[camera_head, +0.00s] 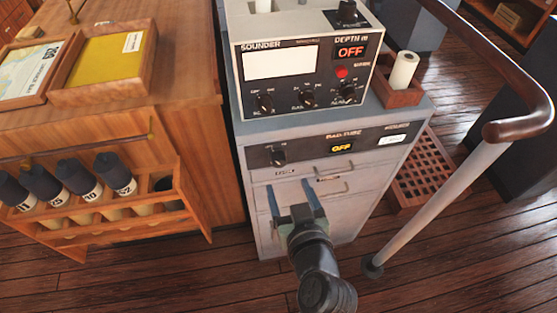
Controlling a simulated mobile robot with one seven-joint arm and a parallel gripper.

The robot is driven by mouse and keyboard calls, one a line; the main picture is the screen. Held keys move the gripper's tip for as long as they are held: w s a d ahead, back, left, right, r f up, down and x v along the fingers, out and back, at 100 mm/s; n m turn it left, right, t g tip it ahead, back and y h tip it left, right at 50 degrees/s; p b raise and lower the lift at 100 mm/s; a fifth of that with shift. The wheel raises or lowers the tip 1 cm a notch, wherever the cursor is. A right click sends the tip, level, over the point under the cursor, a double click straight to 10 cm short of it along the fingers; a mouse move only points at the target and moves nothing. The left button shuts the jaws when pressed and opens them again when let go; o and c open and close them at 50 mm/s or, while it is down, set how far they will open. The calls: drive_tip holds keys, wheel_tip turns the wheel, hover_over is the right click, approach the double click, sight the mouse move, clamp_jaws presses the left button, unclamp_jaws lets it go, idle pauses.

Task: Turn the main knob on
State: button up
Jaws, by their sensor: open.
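The grey console has several black knobs, and I cannot read which one is labelled main. One knob (278,156) is at the left of the dark lower panel (370,141), beside a yellow OFF display (341,147). On the sounder box (300,117) above, there are a left knob (265,103), a middle knob (306,98) and a right knob (347,92), with a red OFF display (351,51). Another knob (347,13) sits on top. My gripper (288,187) is open and empty, in front of the drawers, below the lower panel.
A curved handrail (520,128) on a pale post (440,215) stands to the right. A wooden rack (120,226) with dark-capped rolls projects at the left, by a wooden desk (185,60). A paper roll (403,70) stands in a wooden holder beside the sounder.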

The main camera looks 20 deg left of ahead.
sight(280, 164)
drive_tip(key=x, duration=1)
clamp_jaws()
